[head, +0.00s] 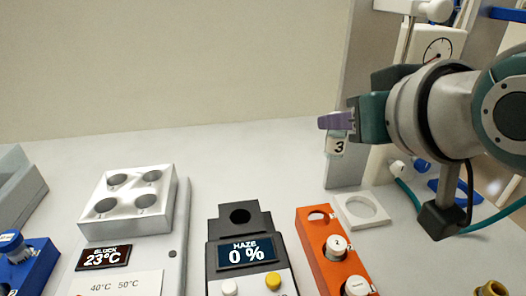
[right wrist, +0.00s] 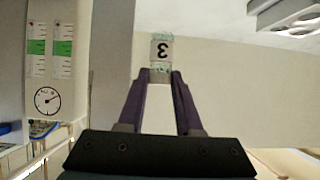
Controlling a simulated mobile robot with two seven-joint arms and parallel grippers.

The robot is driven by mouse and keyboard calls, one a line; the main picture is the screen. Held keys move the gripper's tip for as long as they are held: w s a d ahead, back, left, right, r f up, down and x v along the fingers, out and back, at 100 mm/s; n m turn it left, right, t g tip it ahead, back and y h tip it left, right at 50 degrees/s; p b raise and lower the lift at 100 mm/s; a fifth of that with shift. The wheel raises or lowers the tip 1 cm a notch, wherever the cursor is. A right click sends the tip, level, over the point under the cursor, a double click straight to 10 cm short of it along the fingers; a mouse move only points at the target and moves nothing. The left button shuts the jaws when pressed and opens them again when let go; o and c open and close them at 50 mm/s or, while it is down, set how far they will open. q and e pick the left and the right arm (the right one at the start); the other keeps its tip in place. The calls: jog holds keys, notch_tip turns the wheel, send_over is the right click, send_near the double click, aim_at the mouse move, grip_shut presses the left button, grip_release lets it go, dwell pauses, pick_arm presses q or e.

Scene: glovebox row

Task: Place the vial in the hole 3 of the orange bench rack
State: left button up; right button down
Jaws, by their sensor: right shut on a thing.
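My right gripper (head: 338,122) is shut on a vial with a white label reading 3 (head: 337,147). It holds the vial in the air, above and behind the orange bench rack (head: 306,232). In the right wrist view the vial (right wrist: 160,50) sits between the purple fingertips (right wrist: 160,76). The orange rack has an empty hole (head: 318,215) at its far end. Two white-capped vials (head: 336,246) stand in the nearer holes. The rack's near end is cut off by the picture edge. My left gripper is not in view.
A white ring-shaped holder (head: 362,210) stands right beside the rack. A dark haze meter (head: 240,228) stands to its left, then a white block heater (head: 127,205). A blue rack (head: 35,265) is at far left. A grey post (head: 348,172) rises behind.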

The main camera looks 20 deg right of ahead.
notch_tip(320, 180, down, 16)
jog(key=b, duration=0.4)
jog(key=shift+a+f, duration=0.15)
jog(key=shift+f, duration=0.1)
jog(key=shift+f, duration=0.1)
